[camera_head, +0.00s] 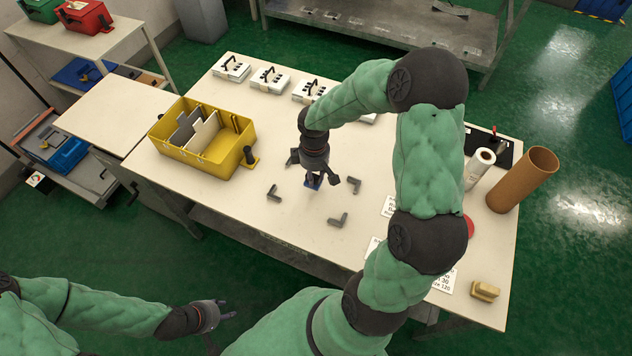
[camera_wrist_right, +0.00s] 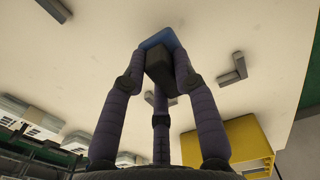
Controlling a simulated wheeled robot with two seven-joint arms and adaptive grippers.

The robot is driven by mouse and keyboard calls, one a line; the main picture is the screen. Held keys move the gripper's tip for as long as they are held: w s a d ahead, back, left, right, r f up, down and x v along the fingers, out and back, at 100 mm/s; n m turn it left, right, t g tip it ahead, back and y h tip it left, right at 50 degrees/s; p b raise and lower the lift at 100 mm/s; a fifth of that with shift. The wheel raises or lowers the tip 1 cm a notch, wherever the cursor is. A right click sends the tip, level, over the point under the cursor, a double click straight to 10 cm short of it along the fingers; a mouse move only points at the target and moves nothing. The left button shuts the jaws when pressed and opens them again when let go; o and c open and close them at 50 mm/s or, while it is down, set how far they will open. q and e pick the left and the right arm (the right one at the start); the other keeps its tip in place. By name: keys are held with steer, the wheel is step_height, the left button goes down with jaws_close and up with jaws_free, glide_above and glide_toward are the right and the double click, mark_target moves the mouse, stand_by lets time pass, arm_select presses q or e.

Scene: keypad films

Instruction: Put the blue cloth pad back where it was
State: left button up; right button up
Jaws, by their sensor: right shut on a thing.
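My right gripper (camera_head: 312,181) is shut on the blue cloth pad (camera_head: 317,185), of which only a small part shows below the fingers in the head view. In the right wrist view the blue pad (camera_wrist_right: 157,39) shows beyond the fingertips, with a dark block (camera_wrist_right: 160,66) between the fingers. The pad is over the table among grey corner brackets (camera_head: 338,220); I cannot tell whether it touches the table. My left gripper (camera_head: 229,309) is open and empty, in front of the table and away from the pad.
White keypads (camera_head: 270,80) line the back edge. A brown tube (camera_head: 522,180) and white roll (camera_head: 480,168) stand right. The table's front left is clear.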

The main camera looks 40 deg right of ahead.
mark_target(316, 181)
steer(key=shift+s+d+f+b, duration=0.15)
steer(key=shift+f+b, duration=0.35)
steer(key=shift+f, duration=0.45)
steer(key=shift+w+d+f+b, duration=0.1)
steer(key=shift+f+b, duration=0.4)
steer(key=shift+f, duration=0.4)
steer(key=shift+s, duration=0.1)
steer(key=shift+f, duration=0.15)
steer(key=o, duration=1)
step_height(316, 181, up, 12)
steer(key=p, duration=0.5)
steer(key=shift+r, duration=0.2)
